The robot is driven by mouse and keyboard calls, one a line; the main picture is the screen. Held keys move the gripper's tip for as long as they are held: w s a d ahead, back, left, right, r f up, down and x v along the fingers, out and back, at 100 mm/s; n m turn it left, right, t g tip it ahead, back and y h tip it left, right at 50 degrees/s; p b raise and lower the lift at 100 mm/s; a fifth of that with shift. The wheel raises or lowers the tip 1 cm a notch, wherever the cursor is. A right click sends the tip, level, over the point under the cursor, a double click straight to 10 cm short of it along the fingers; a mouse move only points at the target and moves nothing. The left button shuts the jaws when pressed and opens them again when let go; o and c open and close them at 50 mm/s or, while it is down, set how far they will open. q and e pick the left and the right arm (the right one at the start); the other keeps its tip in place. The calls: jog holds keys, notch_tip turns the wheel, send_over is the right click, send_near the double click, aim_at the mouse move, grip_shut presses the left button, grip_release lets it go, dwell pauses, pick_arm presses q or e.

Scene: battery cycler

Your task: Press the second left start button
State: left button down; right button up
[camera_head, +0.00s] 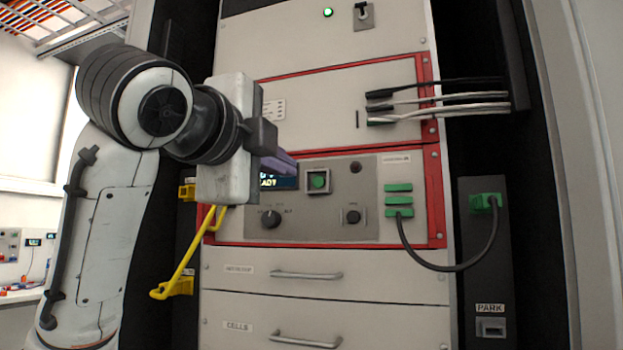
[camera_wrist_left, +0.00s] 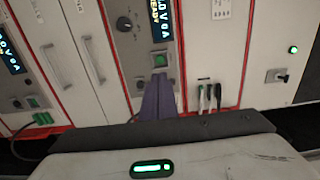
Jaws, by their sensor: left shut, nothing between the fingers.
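A square green start button (camera_head: 317,180) in a grey frame sits on the red-bordered control panel (camera_head: 335,228), right of a partly hidden display (camera_head: 268,183) in the head view. The button also shows in the left wrist view (camera_wrist_left: 160,60). My left gripper (camera_head: 294,166) has its purple fingers together with nothing between them. The fingertips are left of and slightly above the button in the head view. In the wrist view the fingertips (camera_wrist_left: 158,78) appear just below the button; contact cannot be told. My right gripper is not in view.
A black knob (camera_head: 271,218) and a smaller knob (camera_head: 352,216) sit below the button. Green connectors (camera_head: 398,200) with a looping cable (camera_head: 455,268) are to the right. Black and white leads (camera_head: 450,100) cross above. A yellow hook (camera_head: 180,285) juts out at left. A neighbouring display (camera_wrist_left: 10,52) shows in the wrist view.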

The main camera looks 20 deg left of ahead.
aim_at(318, 183)
pick_arm(q)
jog(key=w+p, duration=0.1)
jog(key=w, duration=1.1)
jog(key=shift+w+d+p, duration=0.2)
jog(key=shift+p, duration=0.15)
